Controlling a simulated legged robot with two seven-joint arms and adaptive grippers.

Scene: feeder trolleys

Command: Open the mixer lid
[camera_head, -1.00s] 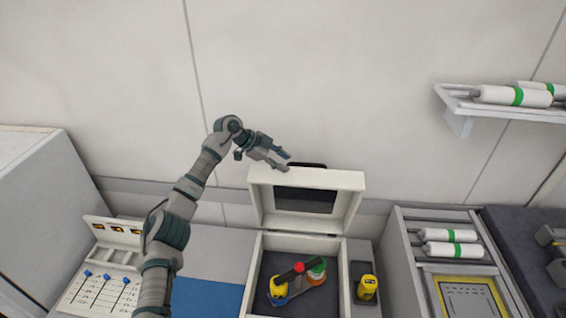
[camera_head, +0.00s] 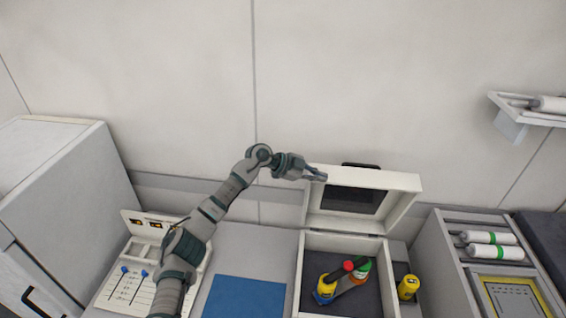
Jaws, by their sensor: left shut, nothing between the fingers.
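The mixer is a white box with its lid (camera_head: 408,196) raised upright at the back, a dark window in its middle and a dark handle (camera_head: 361,165) on its top edge. The open body (camera_head: 301,278) shows a dark inside with a yellow-and-blue item (camera_head: 325,287) and a bottle with a green label and orange top (camera_head: 360,269), along with a red-ended dark piece (camera_head: 348,266). My left gripper (camera_head: 318,175) is shut and empty, at the lid's upper left corner; whether it touches the lid I cannot tell. My right gripper is not in view.
A yellow container (camera_head: 408,287) stands right of the mixer. A blue mat (camera_head: 246,297) and a slider panel (camera_head: 127,285) lie to the left. White rolls (camera_head: 490,252) sit in a rack at the right. A wall shelf (camera_head: 512,122) is at upper right.

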